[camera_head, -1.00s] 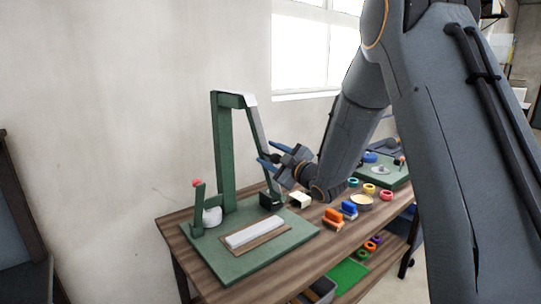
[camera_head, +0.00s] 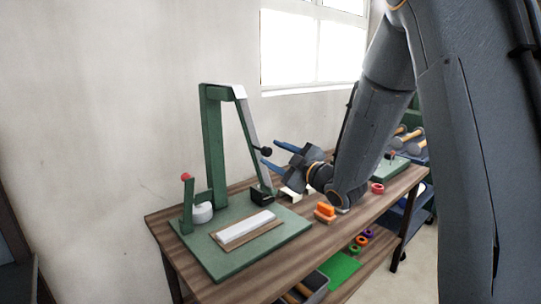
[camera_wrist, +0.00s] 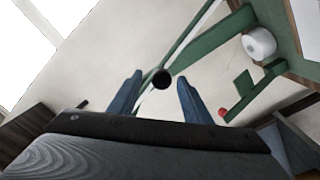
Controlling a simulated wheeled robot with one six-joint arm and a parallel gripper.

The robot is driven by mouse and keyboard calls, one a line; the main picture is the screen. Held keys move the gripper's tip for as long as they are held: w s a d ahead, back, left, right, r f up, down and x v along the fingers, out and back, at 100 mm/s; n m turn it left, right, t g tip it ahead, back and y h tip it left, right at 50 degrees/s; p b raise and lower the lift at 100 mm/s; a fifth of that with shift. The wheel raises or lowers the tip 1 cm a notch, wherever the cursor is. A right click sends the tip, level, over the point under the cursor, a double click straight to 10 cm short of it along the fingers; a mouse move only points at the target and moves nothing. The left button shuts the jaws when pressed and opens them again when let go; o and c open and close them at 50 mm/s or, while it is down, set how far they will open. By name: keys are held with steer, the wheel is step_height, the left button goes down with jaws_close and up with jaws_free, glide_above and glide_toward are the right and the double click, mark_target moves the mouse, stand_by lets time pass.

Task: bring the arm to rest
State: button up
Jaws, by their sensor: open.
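My gripper (camera_head: 270,155) is open, with its two blue fingers apart and pointing left above the wooden table (camera_head: 330,240). In the head view it is just right of the slanted bar of the green stand (camera_head: 212,140). In the wrist view my gripper (camera_wrist: 157,92) shows a black round knob (camera_wrist: 161,78) between or beyond its fingertips; I cannot tell whether it touches them. Nothing is visibly held. No cloth shows. My arm's upper links cover much of the right side of the head view.
The green base (camera_head: 215,262) carries a white block (camera_head: 246,228), a white roll (camera_head: 203,213) and a red-tipped lever (camera_head: 187,180). Orange blocks (camera_head: 325,211) and a red ring (camera_head: 377,188) lie on the table. A lower shelf holds coloured rings (camera_head: 362,240). The wall stands behind.

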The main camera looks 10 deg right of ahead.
steer(key=s+d+f+m+g+h, duration=0.7)
steer(key=s+d+f+m+h, duration=0.2)
steer(key=s+f, duration=0.3)
steer(key=s+f+m+g, duration=0.3)
steer(key=s+g, duration=0.1)
steer(key=s, duration=0.7)
steer(key=s+f+m+g, duration=0.3)
steer(key=s+g, duration=0.1)
steer(key=s, duration=0.7)
steer(key=shift+s+a, duration=0.2)
steer(key=shift+a, duration=0.15)
steer(key=shift+f, duration=0.1)
